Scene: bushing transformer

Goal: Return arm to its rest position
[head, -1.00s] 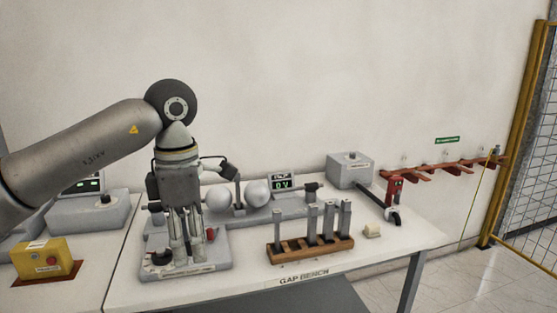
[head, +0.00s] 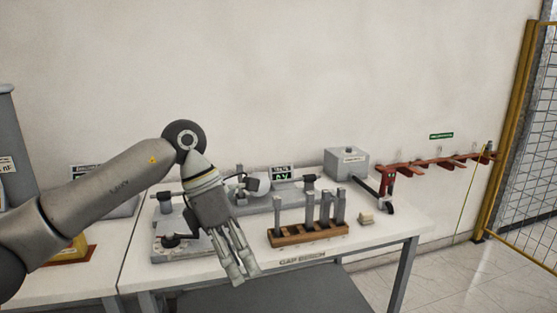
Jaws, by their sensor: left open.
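My left gripper (head: 242,272) is open and empty. It hangs over the front edge of the gap bench (head: 375,237), tilted with its fingers pointing down and to the right. My left arm (head: 105,192) reaches in from the left. Behind the gripper stands the grey sphere-gap device (head: 175,247), partly hidden by the gripper and wrist. My right gripper is not in view.
A wooden rack (head: 308,236) with several upright grey pieces stands right of the gripper. A red wall rack (head: 440,163) and yellow-framed fence (head: 512,130) are at right.

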